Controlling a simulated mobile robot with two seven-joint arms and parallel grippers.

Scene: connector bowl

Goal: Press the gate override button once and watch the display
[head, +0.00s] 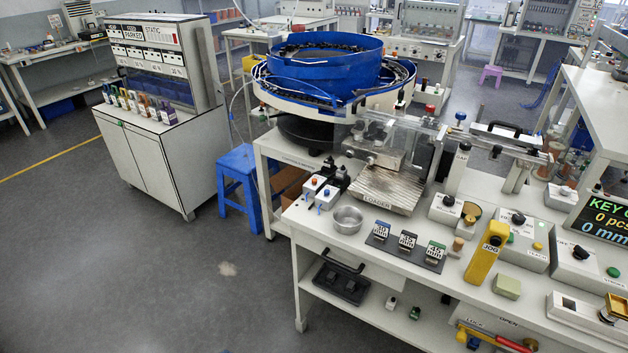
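A black display (601,218) stands at the right edge, partly cut off by the frame. It reads "KEY" with a cut-off rest, then "0 pcs" and "0 mm". White control boxes stand on the bench; one (535,262) has a black knob, a green button (510,238) and a yellow button (538,246). Another box at the right carries a black knob and a green button (613,272). I cannot tell which button is the gate override; the small labels are hard to read. Neither of my grippers is in view.
A blue bowl feeder (325,52) stands behind the loader ramp (388,190). The floor at left is largely clear.

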